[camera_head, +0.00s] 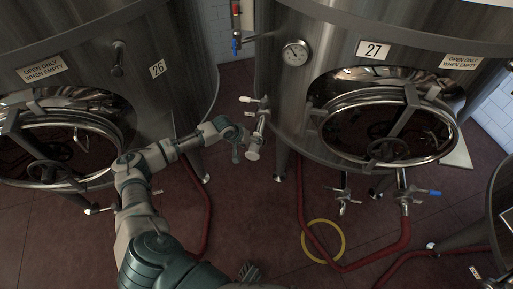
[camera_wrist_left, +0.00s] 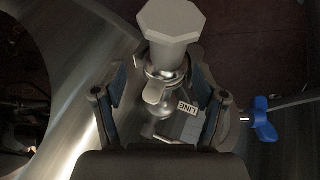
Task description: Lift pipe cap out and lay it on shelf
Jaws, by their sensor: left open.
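The pipe cap, a pale faceted piece (camera_wrist_left: 172,22), sits on the end of a metal pipe fitting (camera_wrist_left: 165,62) in the left wrist view. In the head view the pale end piece (camera_head: 253,154) hangs at the lower end of the fitting in front of tank 27. My left gripper (camera_head: 240,146) is just left of it in the head view. In the left wrist view my left gripper (camera_wrist_left: 160,80) is open, with one finger on each side of the fitting. Contact cannot be told. A dark part (camera_head: 249,271) at the bottom edge may be my right gripper; its jaws are unclear.
Steel tanks stand left and right, with round hatches (camera_head: 390,125). A flat plate (camera_head: 461,153) juts out beside the right hatch; I cannot tell if it is the shelf. Red hoses (camera_head: 303,215) and a yellow ring (camera_head: 342,243) lie on the floor. A blue-handled valve (camera_wrist_left: 262,118) is close to my right finger.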

